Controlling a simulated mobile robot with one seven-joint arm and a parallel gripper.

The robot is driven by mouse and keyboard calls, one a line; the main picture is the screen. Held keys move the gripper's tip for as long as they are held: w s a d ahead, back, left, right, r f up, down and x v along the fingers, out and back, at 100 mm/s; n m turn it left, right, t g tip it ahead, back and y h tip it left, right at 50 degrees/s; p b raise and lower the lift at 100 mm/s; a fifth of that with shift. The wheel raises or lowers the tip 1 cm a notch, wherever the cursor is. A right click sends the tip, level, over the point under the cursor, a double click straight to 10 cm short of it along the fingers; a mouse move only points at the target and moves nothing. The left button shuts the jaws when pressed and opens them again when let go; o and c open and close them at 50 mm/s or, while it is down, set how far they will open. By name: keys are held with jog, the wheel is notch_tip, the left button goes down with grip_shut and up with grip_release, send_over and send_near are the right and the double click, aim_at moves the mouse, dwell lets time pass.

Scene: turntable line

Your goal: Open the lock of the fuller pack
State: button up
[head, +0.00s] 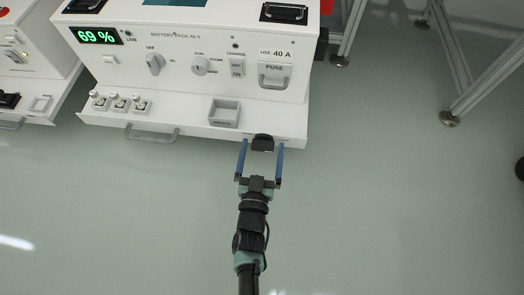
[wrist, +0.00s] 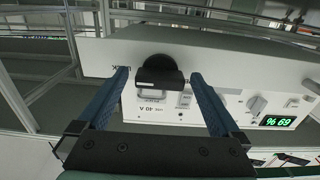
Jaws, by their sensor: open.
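The white battery pack (head: 190,75) in the head view shows 69 % on its green display (head: 95,36). A black lock knob (head: 263,137) sits at the right end of its front ledge. In the wrist view the knob (wrist: 160,70) has a round base with a bar grip, beside a partly hidden label. My gripper (head: 262,146) is open, with one blue finger on each side of the knob. In the wrist view there are gaps between both fingers and the knob. A second pack (head: 42,30) is cut off at the left; its charge reading is out of view.
The ledge also carries a grey square holder (head: 224,113), several small terminals (head: 118,103) and a front handle (head: 152,135). A fuse drawer (head: 274,75), a switch and dials are on the panel. Metal frame legs (head: 452,112) stand at the right. The floor in front is clear.

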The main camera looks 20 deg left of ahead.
jog(key=c, duration=1.3)
jog(key=shift+r+n, duration=0.1)
jog(key=shift+n, duration=0.2)
jog(key=n+p, duration=0.2)
jog(key=n, duration=0.1)
jog(key=n+p, duration=0.1)
jog(key=n, duration=0.8)
jog(key=shift+p, duration=0.35)
jog(key=n, duration=0.5)
jog(key=shift+n, duration=0.3)
